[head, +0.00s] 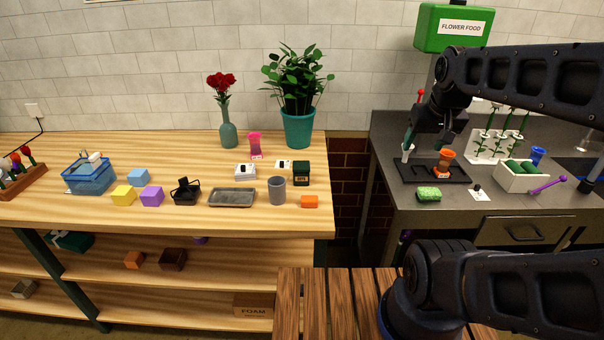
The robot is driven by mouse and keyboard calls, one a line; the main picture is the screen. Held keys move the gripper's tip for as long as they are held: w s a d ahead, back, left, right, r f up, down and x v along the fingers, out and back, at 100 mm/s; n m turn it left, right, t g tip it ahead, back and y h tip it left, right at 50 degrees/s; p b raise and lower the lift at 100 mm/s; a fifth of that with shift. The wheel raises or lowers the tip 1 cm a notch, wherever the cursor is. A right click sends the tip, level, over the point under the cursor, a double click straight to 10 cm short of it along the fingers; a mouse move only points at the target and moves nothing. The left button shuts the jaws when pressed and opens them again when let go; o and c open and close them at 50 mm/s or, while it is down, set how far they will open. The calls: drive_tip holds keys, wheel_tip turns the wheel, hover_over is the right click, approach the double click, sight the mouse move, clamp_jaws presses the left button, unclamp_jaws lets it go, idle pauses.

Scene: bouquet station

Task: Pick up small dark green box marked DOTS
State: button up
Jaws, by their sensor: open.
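My gripper (428,143) is open over the dark grey counter at the right, well apart from both boxes. Its fingers are dark and hard to make out, and whether they touch the items near them cannot be told.
A grey tray (232,198) lies to the left. A gap separates table and counter. A black tray (418,172) lies below my gripper.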

drive_tip(key=o, duration=0.4)
drive_tip(key=shift+c, duration=0.2)
drive_tip(key=shift+w, duration=0.1)
drive_tip(key=w+a+n+g, duration=0.1)
drive_tip(key=w+a+n, duration=0.4)
drive_tip(key=w, duration=0.4)
drive_tip(key=n+g, duration=0.4)
drive_tip(key=n, duration=0.9)
approach(301, 173)
drive_tip(key=shift+w+d+f, duration=0.15)
drive_tip(key=shift+w+f, duration=0.05)
drive_tip(key=shift+w, duration=0.4)
drive_tip(key=shift+w+d+f, duration=0.1)
drive_tip(key=shift+w+f, duration=0.15)
drive_tip(key=shift+w, duration=0.4)
drive_tip(key=shift+a+f, duration=0.3)
drive_tip(key=shift+f, duration=0.35)
drive_tip(key=shift+w+d+f, duration=0.1)
drive_tip(key=shift+f, duration=4.9)
